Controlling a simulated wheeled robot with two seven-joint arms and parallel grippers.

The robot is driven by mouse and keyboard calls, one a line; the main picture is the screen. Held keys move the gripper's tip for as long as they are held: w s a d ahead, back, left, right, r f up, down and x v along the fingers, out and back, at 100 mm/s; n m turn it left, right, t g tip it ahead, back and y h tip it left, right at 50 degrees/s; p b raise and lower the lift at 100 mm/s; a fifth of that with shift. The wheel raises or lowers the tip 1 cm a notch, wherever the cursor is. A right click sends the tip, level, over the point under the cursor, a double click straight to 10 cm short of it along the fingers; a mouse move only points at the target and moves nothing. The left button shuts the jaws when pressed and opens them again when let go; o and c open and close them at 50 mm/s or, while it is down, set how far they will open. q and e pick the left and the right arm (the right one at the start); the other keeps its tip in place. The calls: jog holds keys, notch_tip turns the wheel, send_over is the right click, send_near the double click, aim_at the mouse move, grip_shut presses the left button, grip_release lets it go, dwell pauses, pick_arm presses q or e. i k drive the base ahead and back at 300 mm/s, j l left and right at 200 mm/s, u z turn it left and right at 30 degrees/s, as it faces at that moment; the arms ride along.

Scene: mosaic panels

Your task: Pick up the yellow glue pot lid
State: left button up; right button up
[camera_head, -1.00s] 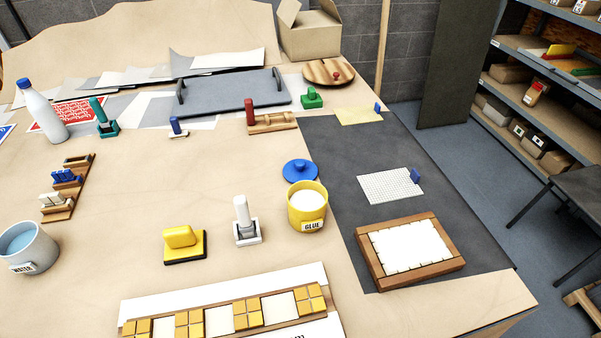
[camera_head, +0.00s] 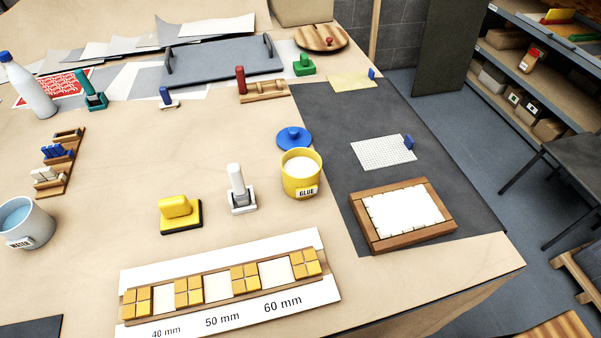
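The yellow glue pot (camera_head: 301,176) stands on the table right of centre, with a "GLUE" label and white glue showing in its open top. A round blue lid with a knob (camera_head: 293,138) lies flat on the table just behind the pot. No yellow lid shows; the only lid near the pot is blue. Neither of my grippers is in the view.
A white-handled tool (camera_head: 238,190) and a yellow-handled block (camera_head: 178,214) stand left of the pot. A wood-framed panel (camera_head: 418,240) lies on the dark mat (camera_head: 333,130) to the right. A tile strip with a size ruler (camera_head: 222,315) lies in front. A water pot (camera_head: 38,232) stands at left.

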aim_at(288, 138)
jog(key=k+l+z, duration=0.1)
jog(key=l+z, duration=0.75)
jog(key=l, duration=0.1)
